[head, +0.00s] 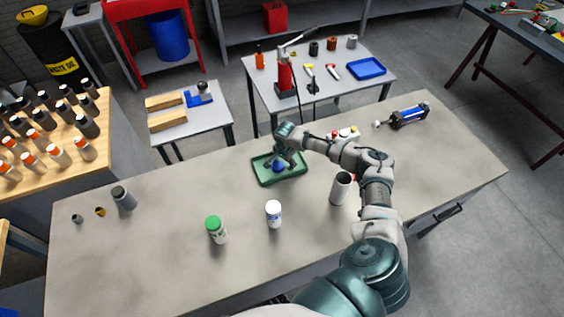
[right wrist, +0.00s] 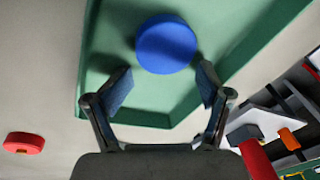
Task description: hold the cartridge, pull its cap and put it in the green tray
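The green tray (head: 262,178) lies mid-table, and its green floor and rim fill much of the right wrist view (right wrist: 225,95). A round blue cap (head: 278,167) is in the tray; in the right wrist view it is a blue disc (right wrist: 167,44) just beyond my fingertips. My right gripper (head: 287,158) is over the tray with its fingers spread (right wrist: 164,88), not closed on the cap. A tall pale cylinder with a dark top (head: 341,190) stands right of the tray, partly beside my arm; I cannot tell whether it is the cartridge. My left gripper is out of view.
A grey cylinder (head: 124,199) stands at the left. A black-and-blue device (head: 409,117) lies at the far right.

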